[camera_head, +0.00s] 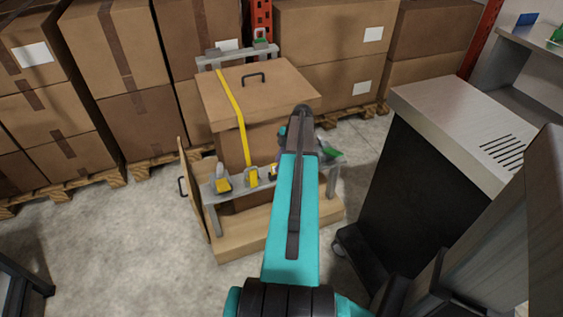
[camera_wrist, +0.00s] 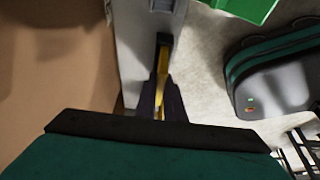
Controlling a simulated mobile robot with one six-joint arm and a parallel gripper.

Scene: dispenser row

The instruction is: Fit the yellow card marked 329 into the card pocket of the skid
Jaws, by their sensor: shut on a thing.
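The skid (camera_head: 233,243) is a wooden base with a cardboard box on it, crossed by a yellow strap. A grey rail (camera_head: 302,186) with several yellow and grey fittings runs along its front. In the wrist view my gripper (camera_wrist: 162,88) is shut on a narrow yellow strip, the yellow card (camera_wrist: 162,62) seen nearly edge-on. The card's far end meets a small dark slot-like part (camera_wrist: 163,39) on the grey rail, perhaps the card pocket. I cannot tell whether the card is inside it. The 329 marking does not show. In the head view my arm hides the gripper and card.
A wooden panel with a black handle (camera_head: 193,190) leans at the skid's left. A dark cabinet with a metal top (camera_head: 450,115) stands close at the right. Stacked cartons (camera_head: 115,50) on pallets line the back. A green item (camera_wrist: 243,8) is near the gripper.

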